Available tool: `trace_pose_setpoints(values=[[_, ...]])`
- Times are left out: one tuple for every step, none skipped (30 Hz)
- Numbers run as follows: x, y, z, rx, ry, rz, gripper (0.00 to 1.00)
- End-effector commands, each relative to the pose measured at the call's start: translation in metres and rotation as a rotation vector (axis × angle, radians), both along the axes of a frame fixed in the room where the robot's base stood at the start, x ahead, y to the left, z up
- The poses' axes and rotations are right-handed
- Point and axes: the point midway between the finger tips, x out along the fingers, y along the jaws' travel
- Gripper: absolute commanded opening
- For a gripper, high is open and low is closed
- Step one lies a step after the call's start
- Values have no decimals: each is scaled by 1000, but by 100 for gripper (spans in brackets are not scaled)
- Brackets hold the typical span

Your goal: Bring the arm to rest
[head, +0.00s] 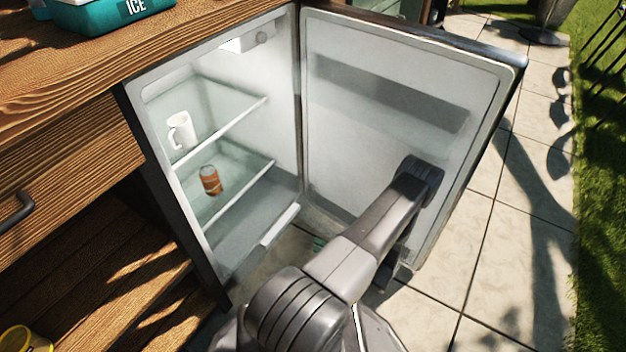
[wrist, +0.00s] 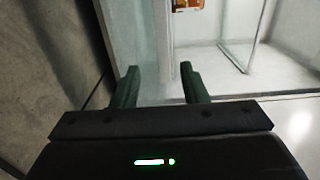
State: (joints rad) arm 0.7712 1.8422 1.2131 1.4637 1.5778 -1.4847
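My gripper (wrist: 159,67) shows in the wrist view with its two dark green fingers apart and nothing between them. In the head view my arm (head: 365,235) stands bent in front of the open fridge, its elbow before the door. The gripper is mostly hidden there; only a small green bit shows low beside the arm, near the fridge's lower edge. In the wrist view the fingers point toward the pale fridge interior, apart from the shelves.
The fridge door (head: 390,100) is wide open on the right. A white mug (head: 181,131) stands on the upper shelf, an orange-brown can (head: 210,180) on the shelf below. A wooden counter (head: 60,60) with a teal ice box (head: 110,12) is left. Paving (head: 500,270) lies free at right.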

Motion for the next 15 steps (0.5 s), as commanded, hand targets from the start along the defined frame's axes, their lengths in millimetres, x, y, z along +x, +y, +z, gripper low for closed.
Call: trace_pose_setpoints(values=[[2,3,-1,0,0,3,40],[4,6,-1,0,0,3,40],[7,9,-1,0,0,4,40],[9,13,-1,0,0,4,40],[12,16,-1,0,0,5,40],[16,21,-2,-1,-1,5,40],[19,26,-2,0,0,5,40],[22,30,-2,0,0,6,40],[26,35,-2,0,0,6,40],[29,39,-2,0,0,6,40],[32,44,-2,0,0,6,40],[37,49,-2,-1,-1,6,40],[40,53,-2,0,-1,6,40],[43,57,-1,0,-1,6,40],[48,62,-1,0,-1,6,40]])
